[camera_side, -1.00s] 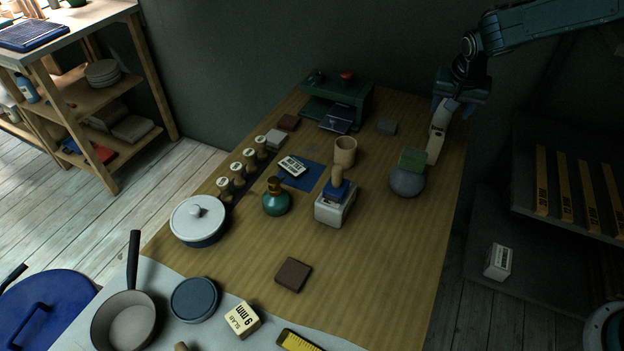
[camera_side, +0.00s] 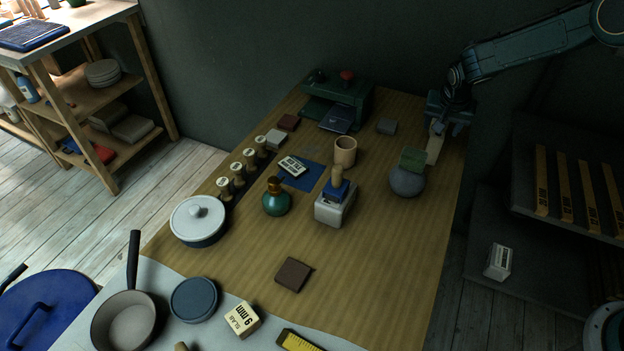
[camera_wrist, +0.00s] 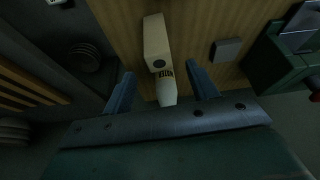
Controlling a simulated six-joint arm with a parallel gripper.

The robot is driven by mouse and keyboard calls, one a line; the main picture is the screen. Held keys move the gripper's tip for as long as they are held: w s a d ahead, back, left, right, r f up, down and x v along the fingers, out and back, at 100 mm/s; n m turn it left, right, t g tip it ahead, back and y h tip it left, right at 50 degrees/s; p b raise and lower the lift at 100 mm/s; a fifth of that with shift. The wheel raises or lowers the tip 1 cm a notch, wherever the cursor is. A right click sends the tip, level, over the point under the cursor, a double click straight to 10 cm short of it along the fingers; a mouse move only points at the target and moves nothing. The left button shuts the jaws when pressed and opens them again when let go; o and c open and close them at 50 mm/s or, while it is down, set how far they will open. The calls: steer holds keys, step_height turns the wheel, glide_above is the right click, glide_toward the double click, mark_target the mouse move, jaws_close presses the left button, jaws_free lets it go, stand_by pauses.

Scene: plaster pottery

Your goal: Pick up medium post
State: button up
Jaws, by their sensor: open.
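The cream post (camera_side: 433,150) stands at the right edge of the wooden table, behind a grey round object with a green block on top. Its upper part is partly covered by my gripper (camera_side: 448,128) in the side view. In the wrist view the post (camera_wrist: 156,42) is pale with dark markings, which I cannot read, and a narrower light end. My gripper (camera_wrist: 160,72) is open, with one finger on each side of the post. Gaps show between the post and both fingers.
The grey round object (camera_side: 407,183) carries the green block (camera_side: 412,158) close by the post. A small grey block (camera_side: 387,126) and a green press (camera_side: 350,92) stand farther left. The table's front right (camera_side: 390,260) is clear.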

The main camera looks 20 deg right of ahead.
mark_target(438, 135)
steer(key=shift+x, duration=1.05)
steer(key=shift+x, duration=2.6)
steer(key=shift+s, duration=0.1)
steer(key=shift+c, duration=0.5)
steer(key=c, duration=1.1)
steer(key=shift+r, duration=0.15)
step_height(438, 135, up, 20)
steer(key=shift+f, duration=0.1)
